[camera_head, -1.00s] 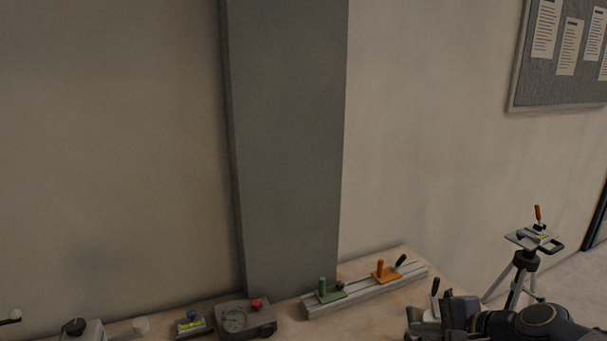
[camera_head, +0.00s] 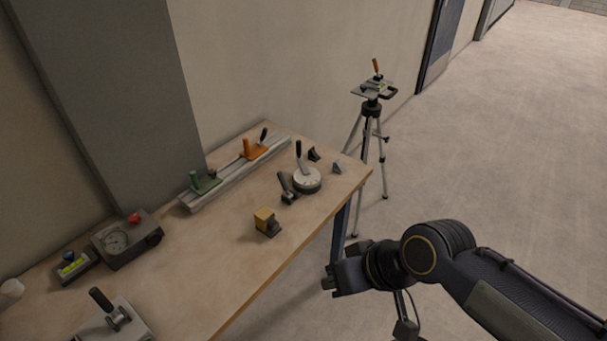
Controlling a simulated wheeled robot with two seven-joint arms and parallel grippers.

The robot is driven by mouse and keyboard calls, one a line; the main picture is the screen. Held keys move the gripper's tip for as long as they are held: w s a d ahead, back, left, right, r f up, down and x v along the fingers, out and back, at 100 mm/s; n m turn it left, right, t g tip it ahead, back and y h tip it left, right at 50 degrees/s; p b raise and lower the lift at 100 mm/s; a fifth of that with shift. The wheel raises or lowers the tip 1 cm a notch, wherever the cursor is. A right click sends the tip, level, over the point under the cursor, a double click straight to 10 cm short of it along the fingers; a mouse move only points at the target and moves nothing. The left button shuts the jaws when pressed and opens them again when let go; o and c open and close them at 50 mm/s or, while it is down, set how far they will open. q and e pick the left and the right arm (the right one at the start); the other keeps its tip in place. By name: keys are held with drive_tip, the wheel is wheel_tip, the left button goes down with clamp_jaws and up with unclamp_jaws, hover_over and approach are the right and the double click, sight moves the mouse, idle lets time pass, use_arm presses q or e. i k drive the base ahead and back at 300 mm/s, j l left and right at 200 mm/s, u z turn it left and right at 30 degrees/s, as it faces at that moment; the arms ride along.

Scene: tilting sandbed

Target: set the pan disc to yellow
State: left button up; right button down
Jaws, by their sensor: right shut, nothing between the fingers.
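A round white disc (camera_head: 307,181) with an upright black handle sits near the right end of the wooden table; it may be the pan disc. A tripod (camera_head: 371,110) stands on the floor behind that end, with a flat head plate, an orange-handled lever and a small yellow-green level on top. I cannot make out any yellow setting mark on either. My right gripper (camera_head: 329,284) is shut and empty, off the table's front edge over the floor, well apart from both. My left gripper is not in view.
The table (camera_head: 225,245) also carries a grey rail (camera_head: 235,172) with green and orange slides, a yellow block (camera_head: 266,220), a grey gauge box (camera_head: 128,240), a level (camera_head: 73,263) and a lever plate (camera_head: 115,322). A wall and grey pillar stand behind. The floor at right is clear.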

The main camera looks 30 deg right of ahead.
sight(305, 177)
drive_tip(key=l+u, duration=0.15)
drive_tip(key=u, duration=0.4)
drive_tip(key=i+l+u, duration=0.1)
drive_tip(key=l+u, duration=0.25)
drive_tip(key=l, duration=0.7)
drive_tip(key=l+u, duration=0.3)
drive_tip(key=l, duration=1.45)
